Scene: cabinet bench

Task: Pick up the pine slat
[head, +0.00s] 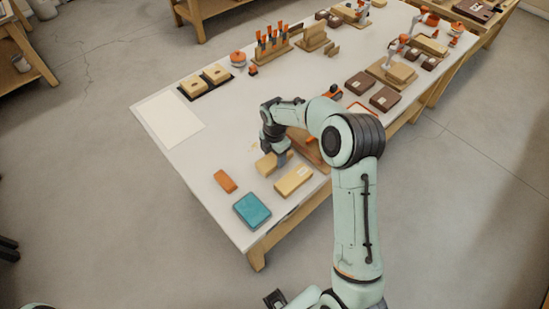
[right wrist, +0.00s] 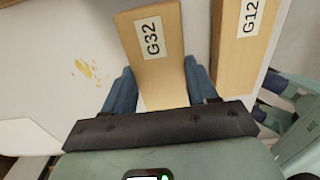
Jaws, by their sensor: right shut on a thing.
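A pale wooden slat labelled G32 (right wrist: 153,45) is between the two blue fingers of my right gripper (right wrist: 161,88) in the right wrist view. The gripper is shut on it. In the head view my right gripper (head: 279,157) points down over the near part of the bench, and the held slat (head: 264,167) shows beside its fingers. Whether the slat touches the bench top is unclear. A second pale wooden block labelled G12 (right wrist: 238,50) lies just to the right, apart from the gripper; it also shows in the head view (head: 294,180).
An orange block (head: 225,181) and a teal box (head: 252,210) lie near the bench's near end. A brown wooden piece (head: 308,147) sits partly behind my right arm. A white sheet (head: 170,120) lies at the left edge. Brown boxes (head: 384,98) stand farther right.

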